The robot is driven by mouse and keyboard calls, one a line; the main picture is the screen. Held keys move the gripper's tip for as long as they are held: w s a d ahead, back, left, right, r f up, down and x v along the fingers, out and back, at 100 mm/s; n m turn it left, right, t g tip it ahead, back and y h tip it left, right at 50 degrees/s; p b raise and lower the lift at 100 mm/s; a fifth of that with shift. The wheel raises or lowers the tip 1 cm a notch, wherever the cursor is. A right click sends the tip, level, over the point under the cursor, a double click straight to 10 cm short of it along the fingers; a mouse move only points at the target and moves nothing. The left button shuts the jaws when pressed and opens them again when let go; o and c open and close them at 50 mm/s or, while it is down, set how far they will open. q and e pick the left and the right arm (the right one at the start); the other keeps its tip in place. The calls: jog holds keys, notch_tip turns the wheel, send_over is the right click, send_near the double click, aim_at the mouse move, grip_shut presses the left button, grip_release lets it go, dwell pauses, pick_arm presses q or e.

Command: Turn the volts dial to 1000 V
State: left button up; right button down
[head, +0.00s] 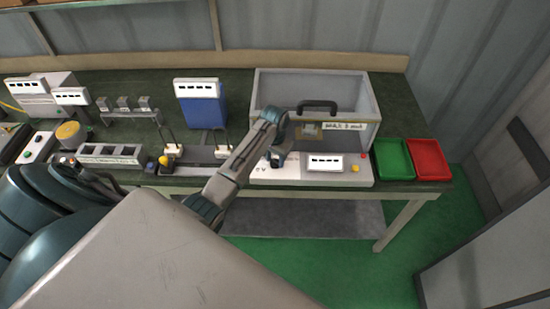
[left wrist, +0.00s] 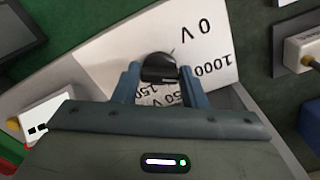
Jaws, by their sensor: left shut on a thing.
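The volts dial (left wrist: 158,66) is a small dark round knob on a white panel (left wrist: 110,50) in the left wrist view. Printed marks around it include "0 V" and "1000", upside down in this view; others are partly hidden by my gripper. My left gripper (left wrist: 158,75) has a finger on each side of the knob and is shut on it. I cannot clearly tell which mark the dial points to. My right gripper is not in view.
A clear-walled box with a black handle (head: 318,105) stands behind the panel. A green tray (head: 394,159) and a red tray (head: 430,159) are at the right table end. A blue unit (head: 200,105) and several small devices stand left on the dark tabletop.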

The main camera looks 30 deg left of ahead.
aim_at(275, 161)
pick_arm(q)
jog(key=shift+r, duration=0.1)
jog(key=o, duration=1)
notch_tip(275, 161, up, 11)
jog(key=b, duration=0.3)
